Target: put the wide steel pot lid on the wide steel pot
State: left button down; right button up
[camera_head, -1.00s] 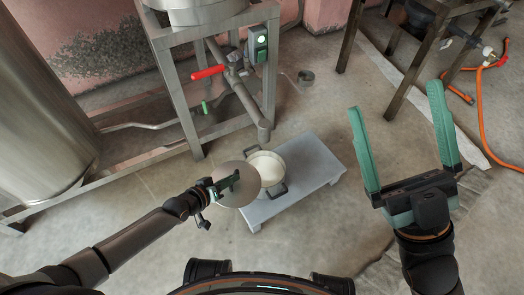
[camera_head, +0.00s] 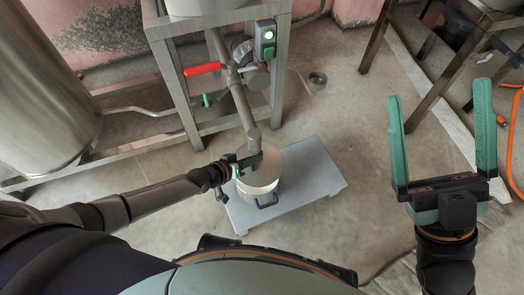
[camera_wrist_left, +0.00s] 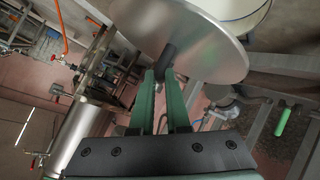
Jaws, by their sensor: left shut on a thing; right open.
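The wide steel pot lid (camera_head: 267,166) is a round grey disc in the head view. My left gripper (camera_head: 250,162) is shut on its dark handle; in the left wrist view the gripper's green fingers (camera_wrist_left: 163,90) close on that handle under the shiny lid (camera_wrist_left: 195,45). The wide steel pot (camera_head: 262,196) stands below, with a dark side handle facing me. The lid overlaps most of its opening in the head view. My right gripper (camera_head: 439,95) is open and empty.
The pot stands on a low grey platform (camera_head: 312,177) on the concrete floor. A steel frame (camera_head: 175,90) with a pipe (camera_head: 241,105) and a red-handled valve (camera_head: 203,69) rises just behind it. A large steel tank (camera_head: 40,90) is at left. Floor right of the platform is clear.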

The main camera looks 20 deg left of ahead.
aim_at(253, 171)
pick_arm(q)
jog(key=shift+f+b, duration=0.6)
jog(key=shift+f, duration=0.05)
notch_tip(253, 171, down, 6)
jog(key=b, duration=0.5)
pick_arm(e)
notch_tip(253, 171, down, 8)
jog(key=a, duration=0.1)
jog(key=shift+w+r, duration=0.15)
jog(key=shift+r, duration=0.1)
pick_arm(q)
jog(key=shift+r, duration=0.1)
jog(key=shift+f, duration=0.35)
pick_arm(e)
jog(key=shift+n, duration=0.3)
pick_arm(q)
jog(key=c, duration=0.8)
grip_release()
